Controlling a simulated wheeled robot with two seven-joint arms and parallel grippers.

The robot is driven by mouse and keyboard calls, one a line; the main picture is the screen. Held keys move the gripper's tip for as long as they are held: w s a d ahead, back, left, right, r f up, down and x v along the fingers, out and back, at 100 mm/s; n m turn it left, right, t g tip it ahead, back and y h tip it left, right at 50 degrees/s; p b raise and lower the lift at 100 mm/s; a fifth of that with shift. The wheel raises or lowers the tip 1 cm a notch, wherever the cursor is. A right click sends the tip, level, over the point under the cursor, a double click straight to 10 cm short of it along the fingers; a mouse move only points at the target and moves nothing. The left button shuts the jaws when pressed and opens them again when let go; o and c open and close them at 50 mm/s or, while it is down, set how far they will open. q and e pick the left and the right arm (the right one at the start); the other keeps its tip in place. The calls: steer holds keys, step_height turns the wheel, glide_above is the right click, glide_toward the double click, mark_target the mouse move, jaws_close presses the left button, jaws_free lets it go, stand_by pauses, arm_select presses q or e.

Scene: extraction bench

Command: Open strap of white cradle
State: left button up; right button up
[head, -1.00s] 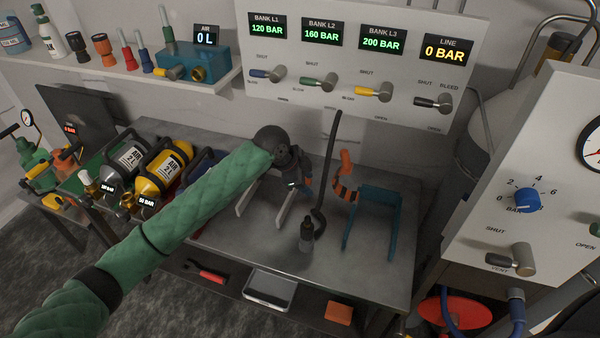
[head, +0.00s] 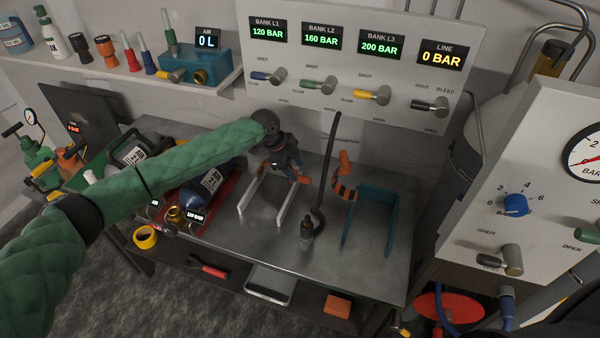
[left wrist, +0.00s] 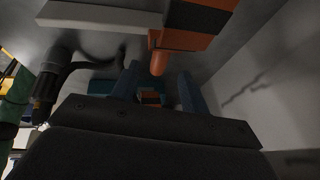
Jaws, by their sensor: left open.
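The white cradle (head: 243,205) stands on the steel bench with its two pale rails in view. An orange and black strap (head: 303,178) shows at its back, partly hidden by my left gripper (head: 292,163). In the left wrist view the strap (left wrist: 185,30) hangs large and close at the top, in front of my gripper's fingers (left wrist: 157,88). The fingers are apart with a gap between them, and nothing is seen clasped. Whether a finger touches the strap cannot be told. A pale cradle part (left wrist: 95,14) shows at the upper left there. My right gripper is not in view.
A teal cradle (head: 377,190) with a raised orange and black strap (head: 345,178) stands to the right. A dark hose (head: 328,165) with an end fitting (head: 307,232) stands between the cradles. A blue cylinder (head: 197,190) lies left. The bench front is clear.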

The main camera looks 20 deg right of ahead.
mark_target(301, 176)
arm_select(q)
steer(key=shift+p+x, duration=0.75)
steer(key=shift+x, duration=1.35)
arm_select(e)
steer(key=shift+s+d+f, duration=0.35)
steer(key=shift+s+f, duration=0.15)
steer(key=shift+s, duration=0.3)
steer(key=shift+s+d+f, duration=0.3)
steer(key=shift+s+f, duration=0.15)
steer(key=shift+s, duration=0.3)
arm_select(q)
jaws_close()
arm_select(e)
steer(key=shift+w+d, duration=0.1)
